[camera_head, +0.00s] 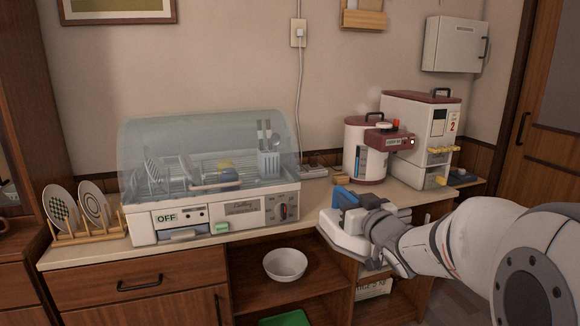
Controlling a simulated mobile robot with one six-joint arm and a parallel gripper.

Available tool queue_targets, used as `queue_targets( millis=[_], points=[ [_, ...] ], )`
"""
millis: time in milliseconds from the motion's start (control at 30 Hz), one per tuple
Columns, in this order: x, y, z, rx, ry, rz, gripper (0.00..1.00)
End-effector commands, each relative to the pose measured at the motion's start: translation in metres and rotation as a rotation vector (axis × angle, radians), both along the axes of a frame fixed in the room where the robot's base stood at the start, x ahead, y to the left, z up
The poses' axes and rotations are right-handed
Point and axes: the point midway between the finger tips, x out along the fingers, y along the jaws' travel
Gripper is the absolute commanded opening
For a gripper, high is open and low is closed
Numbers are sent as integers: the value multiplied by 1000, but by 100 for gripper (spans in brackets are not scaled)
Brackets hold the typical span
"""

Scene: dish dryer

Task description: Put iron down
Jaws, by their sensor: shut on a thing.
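My gripper (368,218) is in front of the right part of the counter and is shut on the iron (342,234). The iron looks white and grey with a blue part on top. The gripper and wrist hide part of it, so its exact tilt and the grasp point are hard to tell. It overlaps the counter's front edge in the picture. Whether its underside touches anything does not show.
A dish dryer (155,228) with a clear cover stands on the counter (85,257) left of my gripper. A rice cooker-like appliance (362,150) and a taller dispenser (437,120) stand behind. A bowl (285,264) sits on the open shelf below. A plate rack (88,236) is at left.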

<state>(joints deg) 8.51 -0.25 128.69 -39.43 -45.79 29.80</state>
Motion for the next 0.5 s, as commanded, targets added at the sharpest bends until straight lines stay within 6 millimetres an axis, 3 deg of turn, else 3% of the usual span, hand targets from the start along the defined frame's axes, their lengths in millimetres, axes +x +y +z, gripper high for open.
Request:
queue_targets(
  millis=[267,500],
  points=[
    [16,2,-30,3,-1,6,0],
    [33,6,-75,3,3,2,0]
  ],
)
